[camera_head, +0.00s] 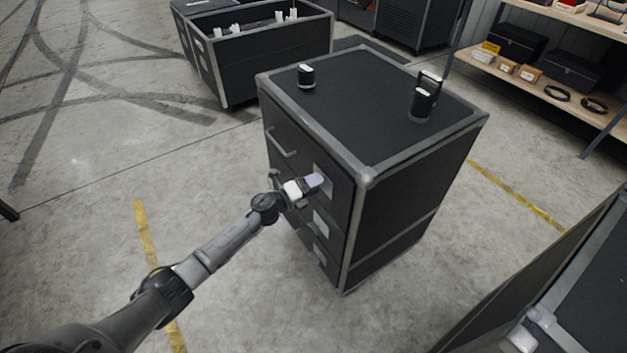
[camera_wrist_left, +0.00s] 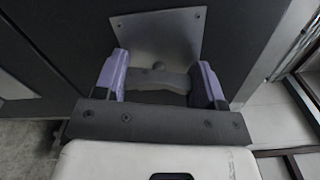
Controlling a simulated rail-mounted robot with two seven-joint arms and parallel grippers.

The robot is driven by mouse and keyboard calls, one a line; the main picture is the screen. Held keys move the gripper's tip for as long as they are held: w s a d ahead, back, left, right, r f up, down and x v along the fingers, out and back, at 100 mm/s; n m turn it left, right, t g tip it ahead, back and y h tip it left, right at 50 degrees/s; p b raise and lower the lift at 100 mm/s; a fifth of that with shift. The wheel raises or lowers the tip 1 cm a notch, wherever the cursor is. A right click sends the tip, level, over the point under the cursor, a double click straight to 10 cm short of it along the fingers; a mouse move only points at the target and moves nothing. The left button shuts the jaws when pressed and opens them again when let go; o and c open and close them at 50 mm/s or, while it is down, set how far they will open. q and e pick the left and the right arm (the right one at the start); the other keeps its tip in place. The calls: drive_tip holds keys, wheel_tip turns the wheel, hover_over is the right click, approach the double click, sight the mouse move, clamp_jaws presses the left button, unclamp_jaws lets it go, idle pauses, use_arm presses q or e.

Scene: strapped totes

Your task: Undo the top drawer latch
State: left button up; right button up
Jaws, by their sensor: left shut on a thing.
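A black cabinet with grey metal edges (camera_head: 405,190) stands in the middle of the head view, with several drawers in its front. The top drawer (camera_head: 292,135) has a bar handle and, near its right end, a light metal latch plate (camera_head: 330,187). My left gripper (camera_head: 316,182) is at this plate. In the left wrist view, its purple fingers (camera_wrist_left: 160,82) stand on either side of a dark grey latch grip (camera_wrist_left: 158,76) and are shut on it. The grip lies in front of the metal plate (camera_wrist_left: 160,35). Whether the latch is turned is hard to tell. My right gripper is not in view.
Another dark case (camera_head: 545,285) fills the lower right. The floor at left is clear.

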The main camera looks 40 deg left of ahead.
use_arm(q)
drive_tip(key=shift+n+p, duration=0.9)
drive_tip(key=shift+n, duration=0.7)
drive_tip(key=o, duration=0.9)
drive_tip(key=shift+p+v, duration=1.5)
drive_tip(key=shift+v, duration=5.45)
